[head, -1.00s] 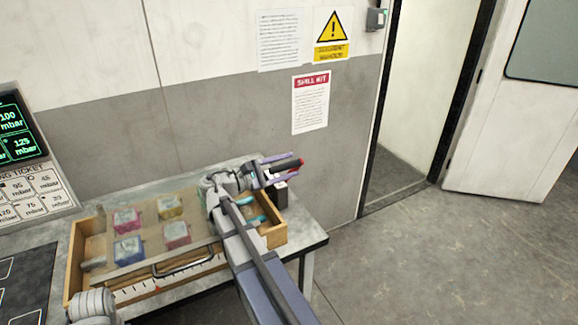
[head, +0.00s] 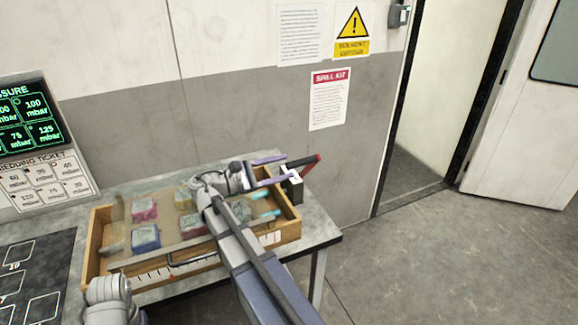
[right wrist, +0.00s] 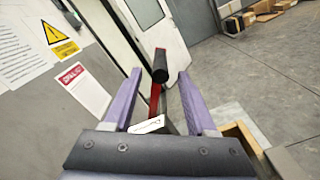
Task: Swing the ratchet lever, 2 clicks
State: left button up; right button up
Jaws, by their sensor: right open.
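The ratchet lever (head: 306,162), a dark bar with red on it, slants up from a small dark and white housing (head: 292,186) at the right end of the wooden tray. My right gripper (head: 276,168) is open, with its purple fingers spread just left of the lever in the head view. In the right wrist view the lever (right wrist: 157,85), with a dark round end and a red shaft, stands between the open fingers (right wrist: 160,80). I see no clear contact. Of my left arm only a grey joint shows at the lower left; its gripper is out of view.
The wooden tray (head: 94,252) on the bench (head: 322,228) holds several coloured blocks under a clear sheet. My right arm covers part of it. A pressure display (head: 30,118) is at left. The wall is close behind; open floor lies right.

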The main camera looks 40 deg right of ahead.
aim_at(316, 159)
jog(key=shift+s+d+n, duration=0.35)
jog(key=shift+d+n, duration=0.7)
jog(key=shift+d, duration=0.1)
jog(key=shift+s+d+n, duration=0.3)
jog(key=shift+d+n, duration=0.8)
jog(key=shift+s+d+n, duration=0.35)
jog(key=shift+d+n, duration=0.7)
jog(key=shift+d, duration=0.1)
grip_shut()
